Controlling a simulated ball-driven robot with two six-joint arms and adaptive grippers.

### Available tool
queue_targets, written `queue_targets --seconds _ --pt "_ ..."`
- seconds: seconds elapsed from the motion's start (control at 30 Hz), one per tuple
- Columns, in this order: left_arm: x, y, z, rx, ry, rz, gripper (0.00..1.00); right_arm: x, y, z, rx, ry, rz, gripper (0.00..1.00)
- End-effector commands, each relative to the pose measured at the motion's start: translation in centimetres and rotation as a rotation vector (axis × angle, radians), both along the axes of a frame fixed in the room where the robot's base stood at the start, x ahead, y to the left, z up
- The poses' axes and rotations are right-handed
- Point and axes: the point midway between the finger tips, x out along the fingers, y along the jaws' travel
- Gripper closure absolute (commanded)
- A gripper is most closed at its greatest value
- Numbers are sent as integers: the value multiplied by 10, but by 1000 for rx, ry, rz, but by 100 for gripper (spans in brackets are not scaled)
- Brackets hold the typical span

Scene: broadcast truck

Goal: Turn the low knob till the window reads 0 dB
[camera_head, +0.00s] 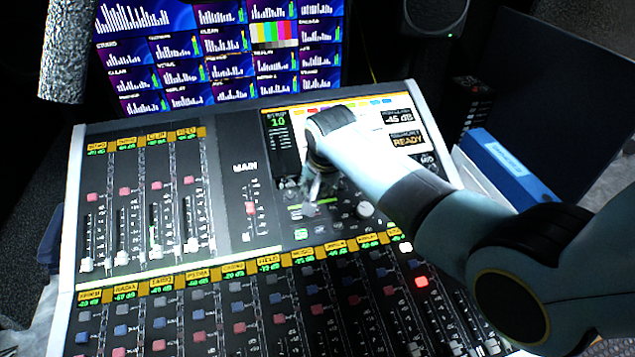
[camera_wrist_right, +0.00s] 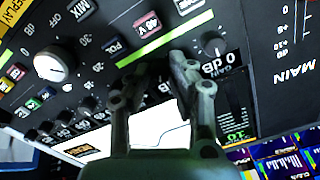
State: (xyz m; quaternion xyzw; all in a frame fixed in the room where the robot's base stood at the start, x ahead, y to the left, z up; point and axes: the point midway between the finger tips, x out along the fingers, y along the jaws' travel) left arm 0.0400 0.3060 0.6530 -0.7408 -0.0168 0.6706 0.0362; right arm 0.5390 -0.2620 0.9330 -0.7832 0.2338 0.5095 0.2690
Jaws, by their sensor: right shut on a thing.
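My right gripper (camera_head: 311,199) reaches down onto the mixing console's centre panel (camera_head: 340,240). In the right wrist view its fingers (camera_wrist_right: 162,58) are closed together on a small knob, which they mostly hide along with its label. The window (camera_head: 400,117) at the panel's upper right appears to read -45 dB. Below it a second window (camera_head: 407,140) reads READY. A pale round knob (camera_head: 365,209) stands right of the gripper; it also shows in the right wrist view (camera_wrist_right: 50,66), beside a printed scale. A small dark knob (camera_wrist_right: 213,45) sits near a dB marking. My left gripper is not in view.
Fader strips (camera_head: 150,205) fill the console's left, and rows of coloured buttons (camera_head: 240,310) run along its front. A screen wall (camera_head: 215,60) stands behind. A grey textured cylinder (camera_head: 68,50) hangs at upper left. A blue binder-like object (camera_head: 505,165) lies at the right.

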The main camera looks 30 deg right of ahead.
Motion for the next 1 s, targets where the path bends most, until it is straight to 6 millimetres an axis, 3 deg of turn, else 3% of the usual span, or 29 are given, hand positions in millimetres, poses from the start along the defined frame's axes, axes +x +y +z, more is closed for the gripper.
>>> queue_targets --seconds 0.53,0.57,0.7,1.0 --pt "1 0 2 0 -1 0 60 1 0 1 12 -7 -32 100" --pt "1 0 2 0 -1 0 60 1 0 1 12 -7 -32 79" --pt "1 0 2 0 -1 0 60 1 0 0 13 -6 -32 61" --pt "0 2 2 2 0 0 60 0 0 1 13 -5 -32 58"
